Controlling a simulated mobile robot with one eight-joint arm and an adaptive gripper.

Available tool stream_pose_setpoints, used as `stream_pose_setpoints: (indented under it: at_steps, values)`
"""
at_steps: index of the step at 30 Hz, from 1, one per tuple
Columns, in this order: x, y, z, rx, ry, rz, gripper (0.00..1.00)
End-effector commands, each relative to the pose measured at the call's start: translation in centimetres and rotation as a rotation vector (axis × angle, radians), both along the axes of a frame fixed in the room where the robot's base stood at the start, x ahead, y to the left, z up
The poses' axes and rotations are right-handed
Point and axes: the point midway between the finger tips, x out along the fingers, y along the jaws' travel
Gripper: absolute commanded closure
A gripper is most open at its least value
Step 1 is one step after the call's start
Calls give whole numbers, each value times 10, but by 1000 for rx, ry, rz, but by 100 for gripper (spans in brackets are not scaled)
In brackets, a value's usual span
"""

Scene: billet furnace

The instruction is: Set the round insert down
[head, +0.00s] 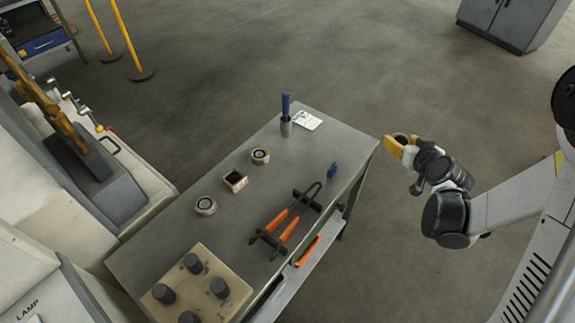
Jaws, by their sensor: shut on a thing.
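My gripper (401,146), with yellow fingers, is at the right of the head view, just beyond the table's right corner in the picture. It is shut on a small round piece (402,138), which looks like a round insert and is partly hidden by the fingers. Two similar round inserts with dark centres lie on the grey table (225,225): one near the middle (260,156) and one nearer the left edge (205,205). A square insert (234,181) with a dark opening lies between them.
Orange-handled tongs (287,221) rest on dark supports. A pale block (223,263) with several dark cylinders stands at the near end. A blue-handled tool (286,108) stands in a cup beside a white card (307,120). Bare tabletop lies between.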

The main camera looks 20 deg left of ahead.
Motion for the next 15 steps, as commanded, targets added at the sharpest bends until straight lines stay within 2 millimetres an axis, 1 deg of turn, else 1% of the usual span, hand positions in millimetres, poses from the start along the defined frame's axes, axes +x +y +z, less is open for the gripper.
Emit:
stream_pose_setpoints:
  at_steps: [1, 3, 6, 8, 11, 15]
  values:
    - [3, 11, 5, 4, 0, 56, 88]
    - [4, 29, 3, 2, 0, 146, 88]
    - [3, 50, 2, 1, -1, 248, 88]
    - [4, 59, -2, 1, -1, 283, 88]
    - [12, 73, -13, -1, -2, 308, 88]
    - [33, 95, -34, -2, -1, 308, 88]
